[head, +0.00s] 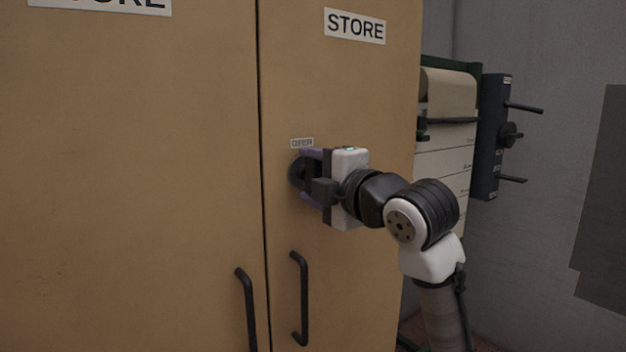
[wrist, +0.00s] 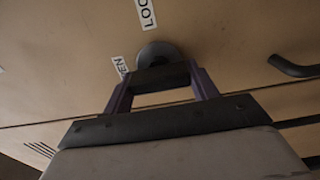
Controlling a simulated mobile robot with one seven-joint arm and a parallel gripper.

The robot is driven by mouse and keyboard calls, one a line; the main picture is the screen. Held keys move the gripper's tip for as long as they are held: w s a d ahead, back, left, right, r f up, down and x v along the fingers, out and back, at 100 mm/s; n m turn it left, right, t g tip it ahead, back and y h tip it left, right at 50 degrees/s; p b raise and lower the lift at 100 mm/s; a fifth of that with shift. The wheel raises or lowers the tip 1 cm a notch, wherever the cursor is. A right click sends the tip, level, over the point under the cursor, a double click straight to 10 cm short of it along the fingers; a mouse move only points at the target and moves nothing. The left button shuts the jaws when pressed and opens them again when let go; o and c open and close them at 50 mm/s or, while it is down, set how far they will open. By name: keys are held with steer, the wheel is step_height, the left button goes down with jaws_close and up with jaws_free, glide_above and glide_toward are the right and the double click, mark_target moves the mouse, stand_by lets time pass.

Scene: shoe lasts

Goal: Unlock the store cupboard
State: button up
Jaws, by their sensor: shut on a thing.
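The tan store cupboard (head: 150,180) fills the left and middle of the head view, its two doors shut along a narrow seam. A dark round lock knob (head: 295,173) is on the right door, below a small label (head: 302,143) that seems to read OPEN. My gripper (head: 311,176) is at the knob, its purple fingers closed on it. In the wrist view the fingers (wrist: 160,88) hold a dark bar of the knob in front of its round base (wrist: 158,52). An OPEN label (wrist: 121,67) and a partly cut-off LOC label (wrist: 146,13) show beside it.
Dark bar handles hang on the left door (head: 248,308) and right door (head: 300,300), below my gripper. A paper roll holder (head: 445,130) and a dark blue panel with protruding pegs (head: 490,138) are on the wall at right, behind my arm.

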stand_by(0.4)
steer(key=o, duration=1)
steer(key=b+v, duration=0.2)
steer(key=v, duration=1.1)
steer(key=shift+s+d, duration=0.25)
steer(key=shift+s, duration=0.1)
